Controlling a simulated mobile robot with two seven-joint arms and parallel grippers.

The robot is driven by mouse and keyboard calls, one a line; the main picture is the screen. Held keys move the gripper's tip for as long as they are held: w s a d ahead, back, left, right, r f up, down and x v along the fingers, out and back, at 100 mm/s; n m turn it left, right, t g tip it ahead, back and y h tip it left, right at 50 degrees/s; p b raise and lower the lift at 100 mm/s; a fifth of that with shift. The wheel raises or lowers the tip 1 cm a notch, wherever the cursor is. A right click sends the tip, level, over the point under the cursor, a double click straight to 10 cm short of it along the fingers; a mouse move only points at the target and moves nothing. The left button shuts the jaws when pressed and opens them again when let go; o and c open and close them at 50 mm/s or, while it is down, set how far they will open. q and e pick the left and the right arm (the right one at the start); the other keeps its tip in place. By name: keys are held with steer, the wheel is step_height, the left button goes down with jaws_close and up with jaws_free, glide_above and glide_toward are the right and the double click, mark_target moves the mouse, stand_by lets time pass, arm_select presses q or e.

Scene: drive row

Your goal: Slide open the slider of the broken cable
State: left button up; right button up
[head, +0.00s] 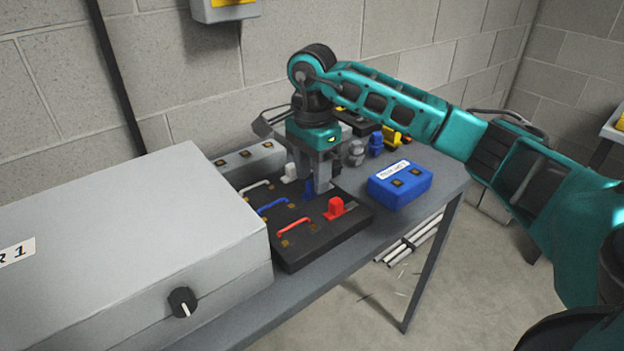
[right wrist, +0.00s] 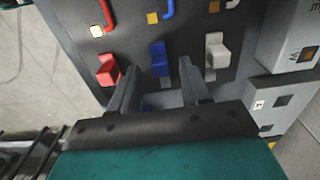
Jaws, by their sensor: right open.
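A black panel (head: 285,260) on the bench carries a white cable (head: 255,185), a blue cable (head: 275,205) and a red cable (head: 293,222). Beside them stand a white slider (head: 290,172), a blue slider (head: 309,189) and a red slider (head: 336,208). I cannot tell which cable is broken. My right gripper (head: 316,184) is open and points down over the panel at the blue slider. In the right wrist view, the blue slider (right wrist: 158,60) is centred between my right fingers (right wrist: 162,80); contact is unclear. My left gripper is out of view.
A large grey box (head: 120,235) with a black knob (head: 183,302) stands left of the panel. A blue labelled box (head: 400,184) sits to the right, and several small coloured parts (head: 376,143) lie behind. The bench's front edge runs close to the panel.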

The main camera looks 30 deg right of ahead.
steer(key=shift+f, duration=0.85)
steer(key=shift+c, duration=0.3)
jaws_close()
